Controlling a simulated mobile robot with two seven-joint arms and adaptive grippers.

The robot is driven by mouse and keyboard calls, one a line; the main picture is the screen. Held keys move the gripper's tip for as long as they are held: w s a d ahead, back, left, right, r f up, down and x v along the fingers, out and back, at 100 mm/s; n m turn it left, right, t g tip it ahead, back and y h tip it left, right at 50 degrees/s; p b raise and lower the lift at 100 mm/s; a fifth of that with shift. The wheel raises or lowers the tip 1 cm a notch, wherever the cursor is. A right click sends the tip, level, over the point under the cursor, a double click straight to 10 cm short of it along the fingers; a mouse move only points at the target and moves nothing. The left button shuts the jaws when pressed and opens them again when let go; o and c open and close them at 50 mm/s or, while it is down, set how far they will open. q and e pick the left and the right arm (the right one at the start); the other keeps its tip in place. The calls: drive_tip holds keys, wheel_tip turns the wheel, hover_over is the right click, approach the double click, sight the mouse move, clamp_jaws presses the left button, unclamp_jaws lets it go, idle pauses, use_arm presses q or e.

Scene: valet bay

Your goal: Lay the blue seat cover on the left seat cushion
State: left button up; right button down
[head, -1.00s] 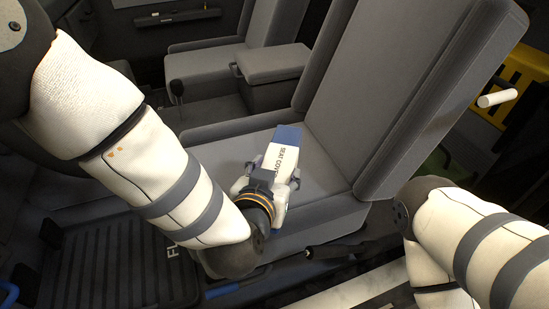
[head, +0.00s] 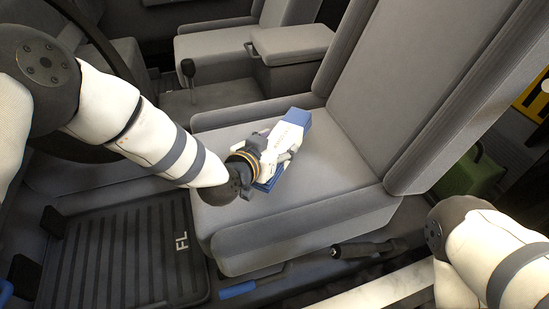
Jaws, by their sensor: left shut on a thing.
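The blue seat cover (head: 297,118) is a folded blue pack with a white band. It is at the left seat cushion (head: 325,185), the near grey seat, over its middle toward the backrest. My left gripper (head: 275,150) is shut on the seat cover from the front left; its fingers hide part of the band. Whether the pack touches the cushion I cannot tell. My right arm shows at the lower right, but its gripper is out of the picture.
The seat backrest (head: 405,85) rises behind the cushion. A floor mat (head: 125,250) marked FL lies at the lower left. A gear lever (head: 188,75) and centre console box (head: 292,55) stand beyond the seat. A green case (head: 472,175) is at the right.

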use_arm(q)
drive_tip(key=shift+w+a+f, duration=0.2)
drive_tip(key=shift+w+f, duration=0.1)
drive_tip(key=shift+f, duration=0.05)
drive_tip(key=f, duration=0.1)
drive_tip(key=f+b, duration=0.1)
drive_tip(key=f, duration=0.1)
drive_tip(key=shift+w+a+f, duration=0.1)
drive_tip(key=shift+w+f, duration=0.1)
drive_tip(key=shift+f, duration=0.1)
drive_tip(key=shift+r, duration=0.15)
drive_tip(key=o, duration=1.3)
drive_tip(key=shift+f, duration=0.2)
